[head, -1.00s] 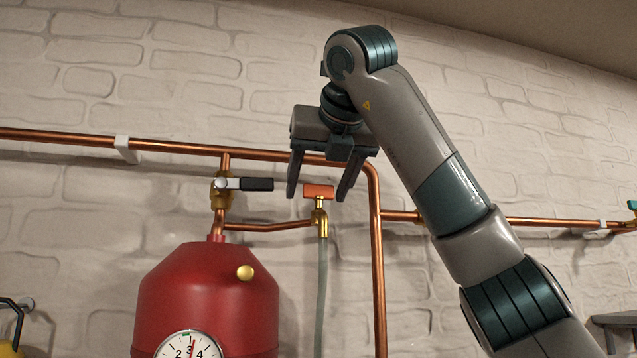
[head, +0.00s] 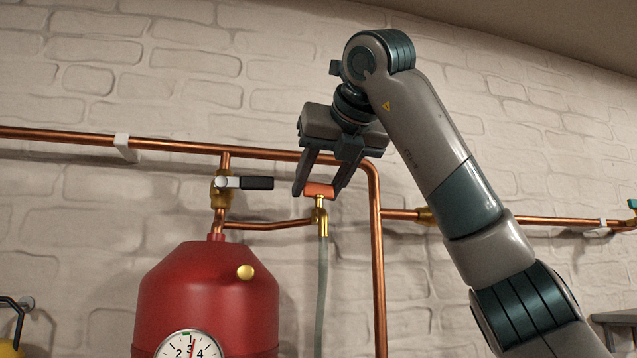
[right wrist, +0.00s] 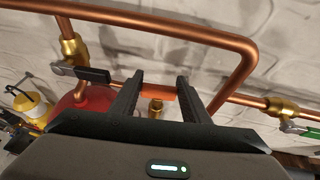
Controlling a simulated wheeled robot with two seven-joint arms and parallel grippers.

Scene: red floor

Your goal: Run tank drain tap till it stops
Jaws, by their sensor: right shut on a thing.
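The drain tap has an orange-red handle (head: 319,190) on a brass body (head: 321,217), with a grey hose (head: 321,290) hanging below it. The tap joins a copper branch pipe (head: 270,226) above the right side of the red tank (head: 208,293). My right gripper (head: 318,192) reaches down from above and is shut on the tap handle, one finger at each end of it. In the right wrist view the orange handle (right wrist: 158,92) lies between the two dark fingers. My left gripper is not in view.
A valve with a black lever (head: 257,183) sits left of the tap. A copper pipe (head: 180,147) runs along the wall and bends down (head: 377,260) close to the right of the tap. The tank has a white dial gauge (head: 188,346).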

